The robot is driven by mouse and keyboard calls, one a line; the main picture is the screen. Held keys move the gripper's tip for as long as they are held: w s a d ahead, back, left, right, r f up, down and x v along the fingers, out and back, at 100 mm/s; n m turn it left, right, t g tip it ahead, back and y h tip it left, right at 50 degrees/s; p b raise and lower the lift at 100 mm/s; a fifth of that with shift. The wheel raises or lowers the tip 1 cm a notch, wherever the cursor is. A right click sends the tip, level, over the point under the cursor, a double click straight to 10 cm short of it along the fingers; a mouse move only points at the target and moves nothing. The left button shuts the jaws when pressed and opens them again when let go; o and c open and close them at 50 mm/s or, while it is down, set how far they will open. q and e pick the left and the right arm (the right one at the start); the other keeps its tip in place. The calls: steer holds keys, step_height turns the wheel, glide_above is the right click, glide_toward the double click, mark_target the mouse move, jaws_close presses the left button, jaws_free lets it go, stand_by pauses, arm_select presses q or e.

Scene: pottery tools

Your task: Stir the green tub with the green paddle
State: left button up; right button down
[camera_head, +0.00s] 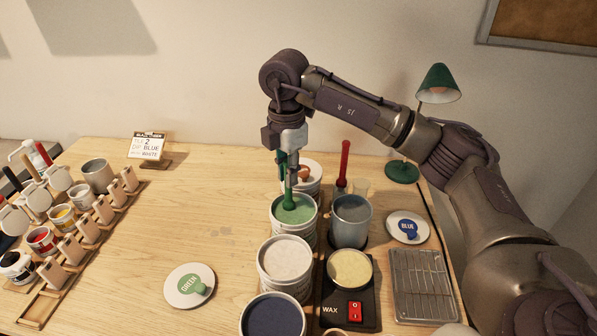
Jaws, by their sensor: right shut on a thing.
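The green tub (294,222) stands open on the table, holding pale green glaze. My right gripper (287,160) is above it, pointing down, shut on the green paddle (289,197). The paddle is upright and its lower end is in the tub, at or below the glaze surface. Its exact depth is hidden. The lid marked GREEN (190,285) lies on the table at the front left of the tub. My left gripper is not in view.
A white tub (285,265) and a dark blue tub (272,318) stand in front. A grey pot (351,222), WAX heater (352,306), wire rack (424,285) and BLUE lid (408,227) are right. A jar rack (80,246) is left; the table's left middle is clear.

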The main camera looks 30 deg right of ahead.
steer(key=shift+s+b, duration=0.3)
steer(key=shift+s, duration=0.75)
stand_by(0.4)
step_height(320, 180, up, 12)
steer(key=p, duration=0.8)
stand_by(0.5)
steer(key=shift+f, duration=0.2)
stand_by(0.9)
